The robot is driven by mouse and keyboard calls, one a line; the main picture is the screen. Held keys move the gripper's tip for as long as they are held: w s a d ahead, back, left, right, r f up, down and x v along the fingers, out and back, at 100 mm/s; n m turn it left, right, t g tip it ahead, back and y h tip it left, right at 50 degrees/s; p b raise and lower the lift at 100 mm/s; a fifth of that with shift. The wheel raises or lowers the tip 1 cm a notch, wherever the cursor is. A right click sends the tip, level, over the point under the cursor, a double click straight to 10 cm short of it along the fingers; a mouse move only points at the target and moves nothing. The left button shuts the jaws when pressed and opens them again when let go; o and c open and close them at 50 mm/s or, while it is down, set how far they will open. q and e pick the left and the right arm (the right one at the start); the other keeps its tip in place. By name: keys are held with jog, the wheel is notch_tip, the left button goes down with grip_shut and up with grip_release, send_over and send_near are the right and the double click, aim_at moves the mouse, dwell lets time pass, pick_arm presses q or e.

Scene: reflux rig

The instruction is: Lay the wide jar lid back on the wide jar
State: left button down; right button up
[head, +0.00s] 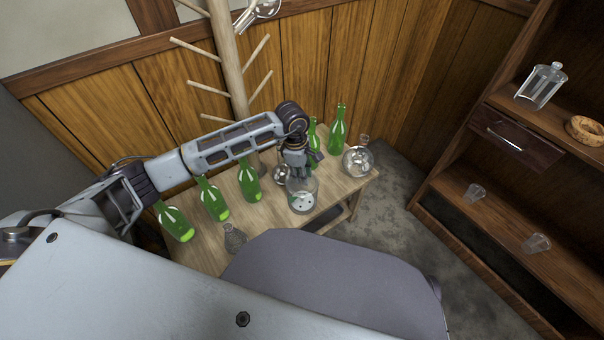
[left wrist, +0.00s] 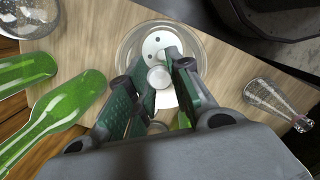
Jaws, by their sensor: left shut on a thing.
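The wide jar (head: 302,203) is clear glass with a white, holed disc inside. It stands on the wooden table beneath my left gripper (head: 299,175). In the left wrist view the jar (left wrist: 124,48) shows as round glass rims around the white disc. My left gripper (left wrist: 160,82) is shut on the small round knob (left wrist: 159,76) of what looks like the clear wide jar lid, over the jar's mouth. The lid's edge is hard to separate from the jar's rim, so I cannot tell whether they touch. My right gripper is not in view.
Several green bottles (head: 214,201) stand left of and behind the jar. A round glass flask (head: 357,161) stands to its right, and a small conical flask (head: 234,239) at the front left. A purple-grey chair back (head: 335,285) is in front of the table (head: 207,257).

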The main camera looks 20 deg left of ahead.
pick_arm(q)
jog(key=shift+f, duration=0.2)
dwell(0.4)
jog(key=c, duration=1.2)
grip_release()
jog(key=shift+r+p, duration=2.5)
jog(key=shift+r, duration=2.05)
jog(key=shift+f, duration=0.1)
